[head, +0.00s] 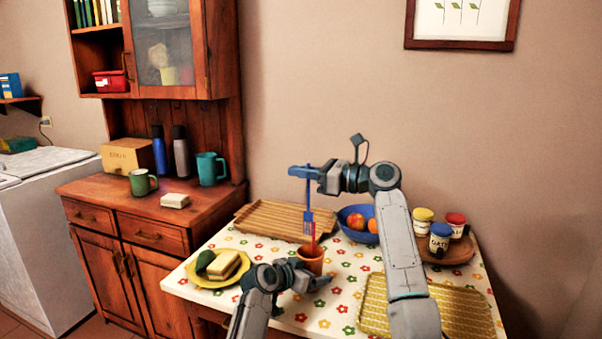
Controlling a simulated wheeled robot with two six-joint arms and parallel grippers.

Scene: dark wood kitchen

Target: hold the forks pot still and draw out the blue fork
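The orange-brown forks pot (311,259) stands upright on the flowered table. A red fork (313,236) stands in it. My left gripper (312,284) is low at the front of the pot, its fingers closed about the pot's lower part; the exact contact is partly hidden. My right gripper (306,173) is above the pot and shut on the upper end of the blue fork (308,201). The blue fork hangs upright, tines down. Its lower end appears just above the pot's rim, beside the red fork.
A yellow plate (200,283) with food is left of the pot, a ribbed wooden tray (272,221) behind. A blue fruit bowl (349,231), a wooden plate (459,254) with several jars and a yellow woven mat (462,312) lie to the right.

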